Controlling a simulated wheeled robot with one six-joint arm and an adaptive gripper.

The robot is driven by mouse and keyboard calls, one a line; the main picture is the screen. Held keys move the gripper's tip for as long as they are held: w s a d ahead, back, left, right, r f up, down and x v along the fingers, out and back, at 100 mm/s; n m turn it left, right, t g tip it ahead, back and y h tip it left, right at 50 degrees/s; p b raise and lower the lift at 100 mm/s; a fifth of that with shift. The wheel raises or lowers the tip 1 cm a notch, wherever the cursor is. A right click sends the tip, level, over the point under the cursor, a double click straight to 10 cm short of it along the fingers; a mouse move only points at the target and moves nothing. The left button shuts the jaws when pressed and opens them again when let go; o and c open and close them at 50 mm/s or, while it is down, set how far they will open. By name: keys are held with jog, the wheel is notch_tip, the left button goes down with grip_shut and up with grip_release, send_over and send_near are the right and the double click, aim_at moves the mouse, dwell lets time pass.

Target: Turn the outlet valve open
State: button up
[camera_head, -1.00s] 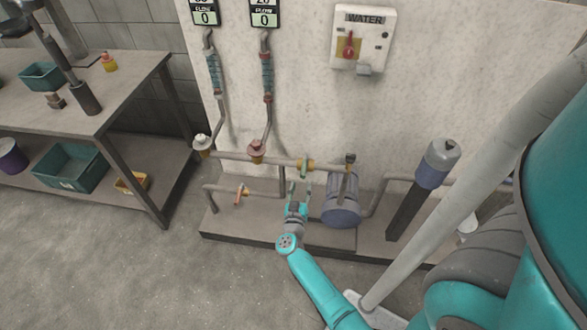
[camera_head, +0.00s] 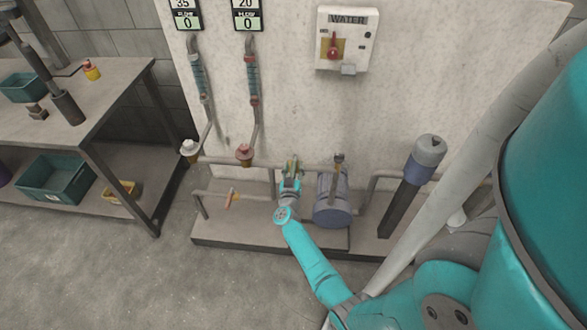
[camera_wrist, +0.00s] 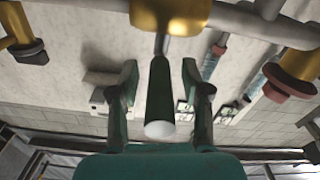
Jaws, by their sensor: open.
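A brass valve with a green lever (camera_head: 291,163) sits on the upper pipe, left of the blue-grey pump. In the wrist view its brass body (camera_wrist: 172,14) is at the top, and its green lever (camera_wrist: 159,92) points toward me with a pale round end. My gripper (camera_head: 290,182) is at this valve. In the wrist view its two open fingers (camera_wrist: 160,76) stand on either side of the lever, with a visible gap on each side. A second valve with an orange-red lever (camera_head: 231,198) is on the lower pipe at the left. The brass body is mostly hidden in the head view.
The pump (camera_head: 332,198) stands close at the right of my gripper. A water switch box (camera_head: 347,40) and two flow readouts are on the wall panel. A workbench (camera_head: 100,105) with bins is at the left. The floor in front of the plinth (camera_head: 225,232) is clear.

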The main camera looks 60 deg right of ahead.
grip_shut()
